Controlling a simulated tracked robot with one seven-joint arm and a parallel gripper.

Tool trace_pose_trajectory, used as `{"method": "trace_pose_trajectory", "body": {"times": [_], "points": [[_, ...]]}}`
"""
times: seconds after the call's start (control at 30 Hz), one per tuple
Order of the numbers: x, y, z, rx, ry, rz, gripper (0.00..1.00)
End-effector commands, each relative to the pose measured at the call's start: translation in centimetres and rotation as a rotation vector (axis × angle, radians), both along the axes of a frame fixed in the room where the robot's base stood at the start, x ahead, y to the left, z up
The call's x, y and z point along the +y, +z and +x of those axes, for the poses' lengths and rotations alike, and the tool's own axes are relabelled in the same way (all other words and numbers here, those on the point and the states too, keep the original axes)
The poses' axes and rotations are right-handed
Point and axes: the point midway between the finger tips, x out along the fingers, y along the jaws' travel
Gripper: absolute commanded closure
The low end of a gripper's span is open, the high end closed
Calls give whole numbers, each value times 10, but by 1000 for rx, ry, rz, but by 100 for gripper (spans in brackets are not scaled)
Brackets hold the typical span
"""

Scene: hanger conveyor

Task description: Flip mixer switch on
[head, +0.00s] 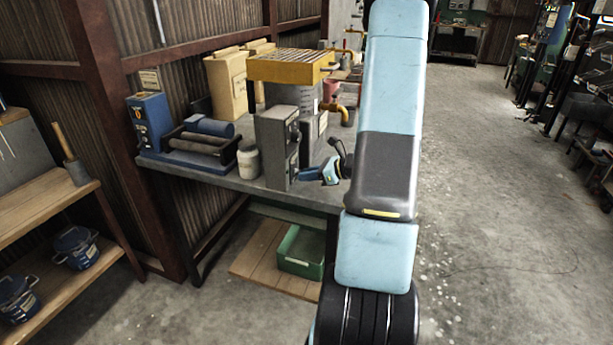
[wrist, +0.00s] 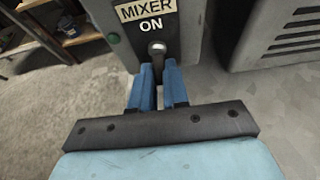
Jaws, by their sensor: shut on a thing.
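The mixer switch (wrist: 158,50) sits on a grey control box (wrist: 128,45), right under a label reading MIXER ON. It has a round silver base, and its dark lever points down in the wrist view, away from the label. My gripper (wrist: 159,70) has its two blue fingers closed on either side of the lever, hiding part of it. In the head view, the grey box (head: 272,140) stands at the front edge of the workbench, and my gripper (head: 308,174) is at its right-hand face. The switch itself is too small to make out there.
The grey workbench (head: 225,181) also bears a blue roller machine (head: 150,120), a pale jar (head: 248,162) and a yellow-topped machine (head: 290,66). A green bin (head: 302,262) is under the bench. A wooden shelf (head: 50,207) stands left. Open floor lies to the right.

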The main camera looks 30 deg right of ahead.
Motion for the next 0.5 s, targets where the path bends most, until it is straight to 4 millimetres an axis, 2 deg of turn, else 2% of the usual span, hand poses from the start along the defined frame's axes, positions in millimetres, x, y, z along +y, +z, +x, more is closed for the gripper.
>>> {"method": "trace_pose_trajectory", "body": {"times": [0.27,0.5], "points": [[2,5,0,68,9,-54,100],[2,14,2,207,9,-164,100]]}}
